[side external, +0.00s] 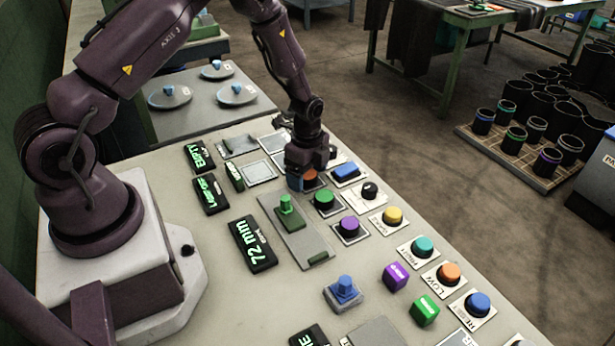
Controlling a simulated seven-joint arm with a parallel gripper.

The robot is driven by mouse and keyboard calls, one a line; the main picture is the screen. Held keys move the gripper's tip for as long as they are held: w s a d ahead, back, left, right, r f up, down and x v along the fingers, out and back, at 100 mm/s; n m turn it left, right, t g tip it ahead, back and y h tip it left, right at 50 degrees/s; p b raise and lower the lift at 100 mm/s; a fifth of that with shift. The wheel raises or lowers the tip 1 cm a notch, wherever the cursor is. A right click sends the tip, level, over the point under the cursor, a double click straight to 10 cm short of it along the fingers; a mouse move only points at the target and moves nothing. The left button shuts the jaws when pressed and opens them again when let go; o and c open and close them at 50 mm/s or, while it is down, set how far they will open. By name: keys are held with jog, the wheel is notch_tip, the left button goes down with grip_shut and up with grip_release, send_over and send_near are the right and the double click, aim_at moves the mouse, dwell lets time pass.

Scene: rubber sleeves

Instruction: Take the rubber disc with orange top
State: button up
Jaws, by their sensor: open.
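A round orange-topped piece (311,176) sits on the bench top, in the row with a green-topped and a purple-topped piece. My gripper (309,178) is pointed down right over it, with its fingers around or just above it. The gripper is open; the fingers hide part of the orange piece, and I cannot tell whether they touch it. A second orange-topped round piece (450,272) sits on a labelled plate at the lower right, well apart from my gripper.
A 72 mm display (252,243) lies to the left.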

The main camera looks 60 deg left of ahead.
jog(key=c, duration=1)
